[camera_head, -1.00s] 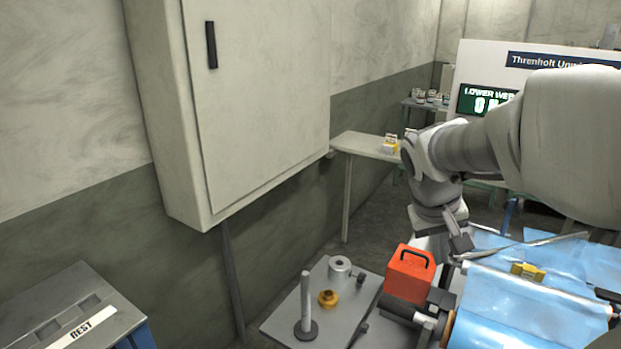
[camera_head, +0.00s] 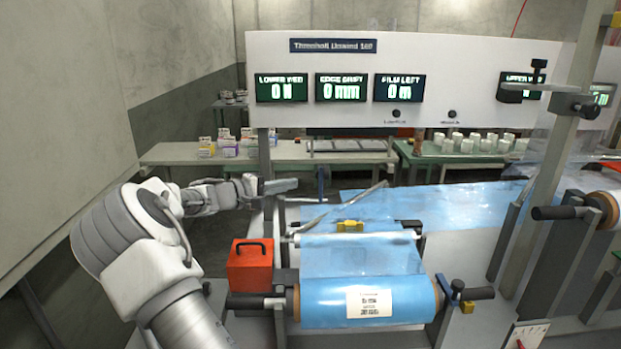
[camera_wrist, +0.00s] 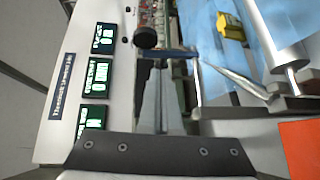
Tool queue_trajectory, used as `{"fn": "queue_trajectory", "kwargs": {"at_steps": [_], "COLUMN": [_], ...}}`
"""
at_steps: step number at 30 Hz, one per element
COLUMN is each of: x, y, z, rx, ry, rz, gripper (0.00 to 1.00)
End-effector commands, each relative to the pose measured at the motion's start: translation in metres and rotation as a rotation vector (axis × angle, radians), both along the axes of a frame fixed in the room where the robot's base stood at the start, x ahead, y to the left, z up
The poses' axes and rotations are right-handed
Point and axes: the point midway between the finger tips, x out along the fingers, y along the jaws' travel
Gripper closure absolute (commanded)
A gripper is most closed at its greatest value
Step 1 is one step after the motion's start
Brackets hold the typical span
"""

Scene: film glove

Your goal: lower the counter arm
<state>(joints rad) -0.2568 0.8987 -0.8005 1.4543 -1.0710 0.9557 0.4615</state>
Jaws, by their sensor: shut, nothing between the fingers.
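My gripper (camera_head: 284,186) is at the centre left in the head view, above and behind the red-orange box (camera_head: 250,266). Its fingers, seen in the wrist view (camera_wrist: 163,85), are together with nothing between them. A thin grey bar (camera_head: 350,201) slopes up to the right over the blue film, to the right of my gripper and apart from it. It also shows in the wrist view (camera_wrist: 238,79). It may be the counter arm, but no label confirms this. A blue film roll (camera_head: 325,303) with a white label lies below.
A white panel (camera_head: 440,62) with green displays stands behind. A yellow block (camera_head: 350,226) sits by the upper roller. A tall grey post (camera_head: 560,150) rises at the right. A side table (camera_head: 290,152) with small boxes stands behind my gripper.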

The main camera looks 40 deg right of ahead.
Motion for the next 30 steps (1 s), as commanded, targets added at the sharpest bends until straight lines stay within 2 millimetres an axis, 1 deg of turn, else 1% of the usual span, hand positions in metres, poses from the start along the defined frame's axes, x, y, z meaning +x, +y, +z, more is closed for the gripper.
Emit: {"fn": "queue_trajectory", "kwargs": {"at_steps": [1, 3, 5, 8, 11, 18, 21, 25, 30], "x": [0.007, 0.013, 0.016, 0.017, 0.016, 0.015, 0.014, 0.014, 0.014], "y": [0.000, 0.000, -0.001, -0.007, -0.021, -0.066, -0.081, -0.094, -0.100], "z": [-0.001, -0.001, 0.000, 0.000, 0.000, -0.003, -0.004, -0.005, -0.005], "rx": [-0.031, -0.059, -0.074, -0.084, -0.083, -0.080, -0.081, -0.079, -0.079], "ry": [0.012, 0.021, 0.026, 0.029, 0.029, 0.030, 0.029, 0.029, 0.030], "rz": [0.011, 0.022, 0.027, 0.029, 0.028, 0.028, 0.028, 0.030, 0.030], "gripper": [1.00, 1.00, 1.00, 1.00, 1.00, 1.00, 1.00, 1.00, 1.00]}}
